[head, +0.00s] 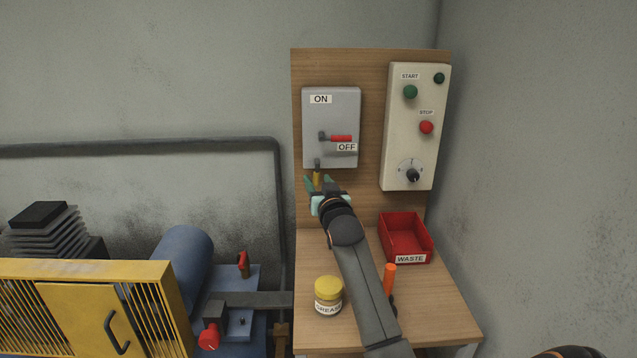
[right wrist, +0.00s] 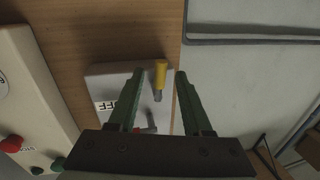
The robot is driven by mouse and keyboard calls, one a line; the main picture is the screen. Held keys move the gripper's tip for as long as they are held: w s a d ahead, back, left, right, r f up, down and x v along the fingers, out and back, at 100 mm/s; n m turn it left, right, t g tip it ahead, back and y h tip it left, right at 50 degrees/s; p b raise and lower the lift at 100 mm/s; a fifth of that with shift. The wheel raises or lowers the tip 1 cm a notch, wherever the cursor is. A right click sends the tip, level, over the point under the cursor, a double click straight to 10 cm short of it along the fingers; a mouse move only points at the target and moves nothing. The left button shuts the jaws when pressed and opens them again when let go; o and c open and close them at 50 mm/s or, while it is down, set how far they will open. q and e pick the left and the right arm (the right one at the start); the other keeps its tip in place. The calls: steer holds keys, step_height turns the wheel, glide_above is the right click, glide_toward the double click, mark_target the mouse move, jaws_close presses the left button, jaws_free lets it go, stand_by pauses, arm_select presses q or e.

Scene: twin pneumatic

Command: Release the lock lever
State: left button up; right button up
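The lock lever (head: 317,178) is a short yellow handle on a grey pin at the bottom edge of the grey switch box (head: 347,108). The box's red handle (head: 341,138) points right, beside the OFF label. My right gripper (head: 322,186) is just below the box, with its green fingers open. In the right wrist view, the yellow lever (right wrist: 160,73) shows between the two spread fingertips, with a visible gap on each side. Whether the fingertips reach its depth is hard to tell. My left gripper is not in view.
A control panel (head: 398,150) with START and STOP buttons is right of the box. On the wooden bench (head: 440,310) are a red waste bin (head: 418,233), a grease jar (head: 328,296) and an orange-handled tool (head: 390,277). Machinery with a yellow guard (head: 75,300) stands at left.

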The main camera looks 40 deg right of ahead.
jaws_close()
stand_by(0.3)
steer(key=shift+r+n+p, duration=0.2)
steer(key=shift+n+p, duration=0.1)
steer(key=shift+p, duration=0.45)
steer(key=shift+s+d+p, duration=0.1)
steer(key=shift+p, duration=0.2)
steer(key=shift+f+n, duration=0.15)
steer(key=shift+n, duration=0.15)
steer(key=shift+o, duration=0.2)
jaws_free()
